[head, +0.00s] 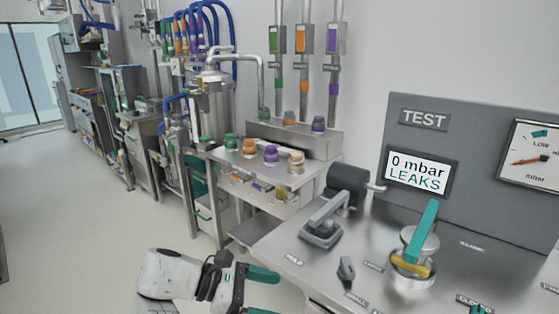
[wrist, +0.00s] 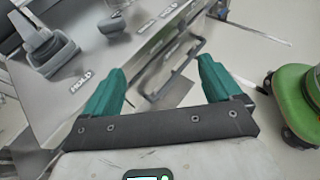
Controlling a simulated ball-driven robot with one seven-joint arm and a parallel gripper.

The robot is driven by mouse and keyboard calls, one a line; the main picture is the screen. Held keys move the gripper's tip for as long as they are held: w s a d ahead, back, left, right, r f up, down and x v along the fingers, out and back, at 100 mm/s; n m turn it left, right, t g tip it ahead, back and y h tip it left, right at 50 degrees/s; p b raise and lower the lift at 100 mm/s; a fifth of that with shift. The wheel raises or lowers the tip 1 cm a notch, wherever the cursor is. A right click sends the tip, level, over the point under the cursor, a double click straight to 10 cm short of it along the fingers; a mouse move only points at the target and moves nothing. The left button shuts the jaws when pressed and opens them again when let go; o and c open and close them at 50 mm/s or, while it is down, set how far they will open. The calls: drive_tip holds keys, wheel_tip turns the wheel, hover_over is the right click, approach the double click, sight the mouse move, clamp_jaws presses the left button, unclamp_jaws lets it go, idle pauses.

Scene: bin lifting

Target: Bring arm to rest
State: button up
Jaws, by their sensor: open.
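My gripper (head: 262,290) shows at the bottom of the head view, with its white wrist link to the left. It is beside the front left edge of the metal test bench (head: 285,243). In the wrist view my gripper (wrist: 162,85) has its two teal fingers wide apart, with nothing between them. The bench's edge and a frame-like handle (wrist: 175,70) show beyond the fingers. The grey clamp lever (wrist: 48,50) on the bench is at the upper left of the wrist view, apart from the fingers.
The bench carries a clamp lever (head: 322,229), a small knob (head: 346,269) and a teal-handled fitting (head: 416,250). The screen (head: 419,172) reads "0 mbar LEAKS". Coloured caps (head: 270,154) stand on a side table. A green round object (wrist: 298,100) is at the wrist view's right. Floor at left is clear.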

drive_tip(key=s+d+f+m+g+y, duration=0.1)
drive_tip(key=s+d+f+m+y, duration=0.3)
drive_tip(key=d+f, duration=0.7)
drive_tip(key=s+d+f+m+g+y, duration=0.25)
drive_tip(key=s+d+f+m, duration=0.35)
drive_tip(key=d+f, duration=0.55)
drive_tip(key=s+d+f+m+t+y+p, duration=0.15)
drive_tip(key=s+d+m+y, duration=0.35)
drive_tip(key=s, duration=0.7)
drive_tip(key=s+d+r+m+t+y, duration=0.1)
drive_tip(key=s+r+m, duration=0.3)
drive_tip(key=s, duration=0.9)
drive_tip(key=shift+d+r+t+y, duration=0.35)
drive_tip(key=shift+d+r+t, duration=0.2)
drive_tip(key=shift+r, duration=0.2)
